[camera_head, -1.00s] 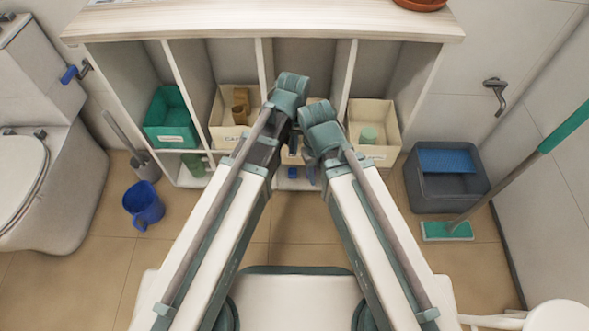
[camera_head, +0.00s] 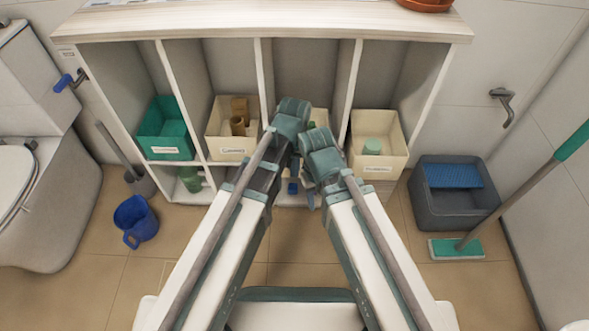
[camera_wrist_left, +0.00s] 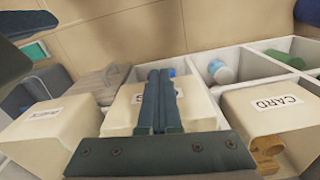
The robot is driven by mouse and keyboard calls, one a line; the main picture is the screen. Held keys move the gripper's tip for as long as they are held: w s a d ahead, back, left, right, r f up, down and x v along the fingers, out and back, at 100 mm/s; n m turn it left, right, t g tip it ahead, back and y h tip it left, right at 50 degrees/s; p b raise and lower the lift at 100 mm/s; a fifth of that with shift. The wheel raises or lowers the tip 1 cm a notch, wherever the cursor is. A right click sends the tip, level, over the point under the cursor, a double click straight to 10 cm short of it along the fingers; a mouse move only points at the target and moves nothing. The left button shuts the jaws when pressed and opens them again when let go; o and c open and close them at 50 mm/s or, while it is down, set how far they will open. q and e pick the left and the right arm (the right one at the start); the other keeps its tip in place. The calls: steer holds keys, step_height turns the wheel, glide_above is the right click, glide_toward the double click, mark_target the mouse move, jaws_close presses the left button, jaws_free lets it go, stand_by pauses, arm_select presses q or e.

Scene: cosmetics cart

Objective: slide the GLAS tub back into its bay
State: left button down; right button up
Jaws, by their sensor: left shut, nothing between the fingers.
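In the left wrist view a cream tub (camera_wrist_left: 197,112) stands straight ahead, its label mostly covered by my gripper; only a last letter like S shows. In the head view only a cream strip of this tub (camera_head: 319,117) shows between my arms, so how far it sits in its bay cannot be told. My left gripper (camera_wrist_left: 160,73) is shut and empty, its fingers in front of the tub's labelled face; contact cannot be told. My right arm (camera_head: 322,152) is beside the left one in the head view; its fingers are not clear.
A cream tub labelled CARD (camera_wrist_left: 250,120) is beside the middle tub. In the head view a teal tub (camera_head: 165,149) is at far left and another cream tub (camera_head: 366,160) at right. A blue jug (camera_head: 136,218) and grey litter box (camera_head: 452,208) stand on the floor.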

arm_select(q)
steer(key=w+f+b, duration=0.4)
steer(key=f, duration=0.1)
steer(key=shift+d, duration=0.25)
steer(key=shift+w, duration=0.1)
steer(key=w, duration=0.4)
steer(key=w+d, duration=0.1)
steer(key=w, duration=0.2)
steer(key=shift+s, duration=0.1)
steer(key=shift+a, duration=0.1)
